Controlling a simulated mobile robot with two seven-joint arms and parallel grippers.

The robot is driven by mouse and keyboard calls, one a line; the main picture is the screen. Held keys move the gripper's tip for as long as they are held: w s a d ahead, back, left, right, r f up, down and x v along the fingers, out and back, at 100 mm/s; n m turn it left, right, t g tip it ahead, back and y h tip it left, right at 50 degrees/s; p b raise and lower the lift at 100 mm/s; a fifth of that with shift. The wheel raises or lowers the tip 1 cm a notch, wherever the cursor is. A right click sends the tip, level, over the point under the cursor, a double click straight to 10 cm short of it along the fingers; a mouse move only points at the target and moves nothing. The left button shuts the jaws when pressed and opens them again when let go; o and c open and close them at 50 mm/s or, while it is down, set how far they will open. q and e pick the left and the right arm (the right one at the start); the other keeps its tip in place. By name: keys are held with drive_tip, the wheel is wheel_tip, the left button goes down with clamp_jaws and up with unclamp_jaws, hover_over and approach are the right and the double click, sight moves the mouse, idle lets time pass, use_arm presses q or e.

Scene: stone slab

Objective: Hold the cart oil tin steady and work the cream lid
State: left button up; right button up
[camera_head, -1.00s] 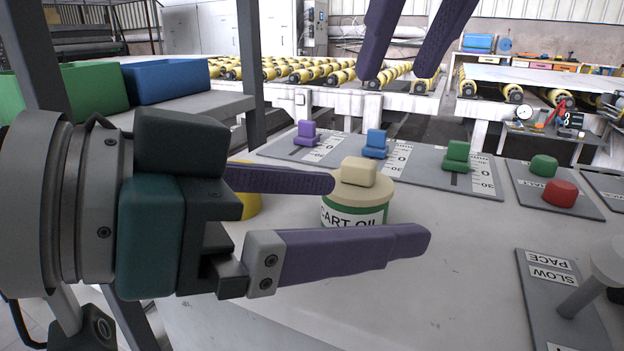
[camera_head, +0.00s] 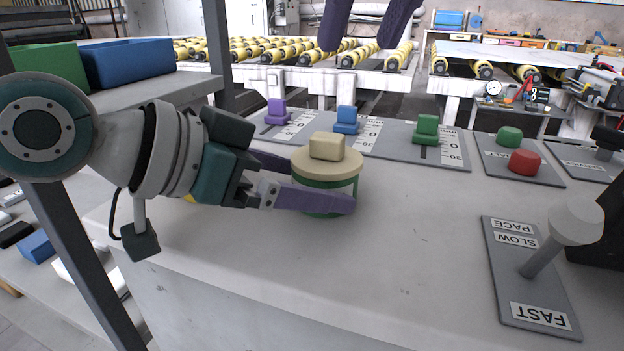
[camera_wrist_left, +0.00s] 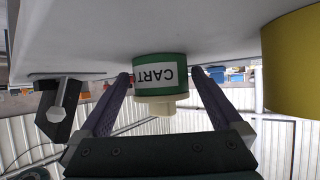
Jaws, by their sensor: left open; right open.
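The cart oil tin (camera_head: 341,188) is green with a white label and stands upright on the slab. Its cream lid (camera_head: 325,164) with a block-shaped knob sits on top. The tin also shows in the left wrist view (camera_wrist_left: 160,74), between the fingers. My left gripper (camera_head: 318,188) is open, with one finger on the near side of the tin and the other behind it; I cannot tell whether either finger touches. In the left wrist view it spans the tin (camera_wrist_left: 160,80). My right gripper (camera_head: 358,45) is open and empty, high above the slab's back, with only its fingers visible.
Slider panels with purple (camera_head: 276,112), blue (camera_head: 346,120) and green (camera_head: 426,130) knobs line the slab's back. Green (camera_head: 509,136) and red (camera_head: 524,161) buttons are at right. A pace lever (camera_head: 560,236) stands front right. A yellow object (camera_wrist_left: 292,65) is beside the tin.

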use_arm(q)
drive_tip(key=shift+x, duration=0.9)
drive_tip(key=shift+c, duration=0.2)
clamp_jaws()
idle(0.7)
idle(0.9)
